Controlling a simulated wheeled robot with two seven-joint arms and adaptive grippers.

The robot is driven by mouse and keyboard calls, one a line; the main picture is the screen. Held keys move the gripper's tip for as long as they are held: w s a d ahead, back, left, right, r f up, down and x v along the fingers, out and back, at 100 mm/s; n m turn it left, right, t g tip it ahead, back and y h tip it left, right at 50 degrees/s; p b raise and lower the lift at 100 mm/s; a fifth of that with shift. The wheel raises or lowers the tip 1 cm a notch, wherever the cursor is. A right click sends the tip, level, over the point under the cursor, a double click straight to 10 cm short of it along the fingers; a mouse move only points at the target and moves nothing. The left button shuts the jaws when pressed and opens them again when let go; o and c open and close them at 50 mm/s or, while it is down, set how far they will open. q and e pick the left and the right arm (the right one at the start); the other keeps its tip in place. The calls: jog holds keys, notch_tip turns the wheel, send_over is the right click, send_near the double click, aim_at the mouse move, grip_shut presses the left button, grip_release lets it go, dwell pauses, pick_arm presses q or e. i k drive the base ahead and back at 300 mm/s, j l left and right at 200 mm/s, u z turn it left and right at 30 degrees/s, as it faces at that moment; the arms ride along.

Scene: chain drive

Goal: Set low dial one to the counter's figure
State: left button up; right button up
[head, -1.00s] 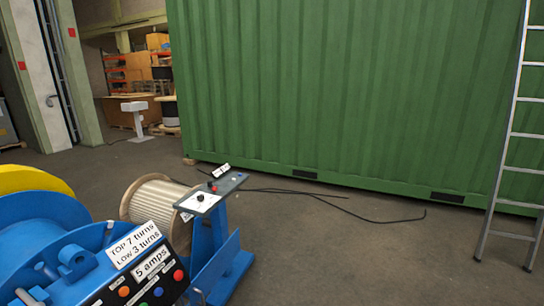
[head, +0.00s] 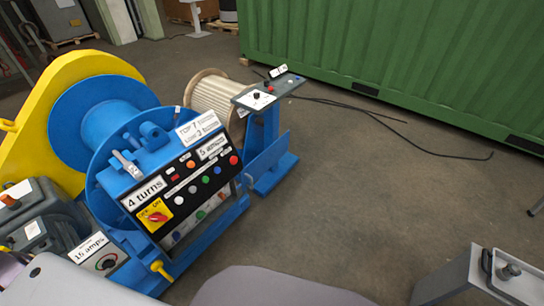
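The blue winch machine (head: 165,275) carries a sloped black control panel (head: 183,188). The panel has a "4 turns" sign (head: 142,193), a yellow plate with a red rotary switch (head: 155,215), and several coloured buttons. Signs above read "TOP 7 turns LOW 3 turns" (head: 198,128) and "5 amps" (head: 213,148). A small dial (head: 106,262) sits by a "15 amps" sign (head: 88,246) at lower left. A blue pedestal (head: 266,140) bears a white-faced dial (head: 256,99) and a small tilted white display (head: 279,71), its figure unreadable. I cannot tell which dial is low dial one. Neither gripper is in view.
A yellow-sided drum (head: 55,100) stands left and a cable spool (head: 214,98) behind the pedestal. A green container (head: 420,60) lines the back, with black cable (head: 400,133) on the floor before it. Open floor (head: 370,210) lies right of the winch.

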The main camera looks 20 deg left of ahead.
aim_at(176, 236)
jog(key=u, duration=1.45)
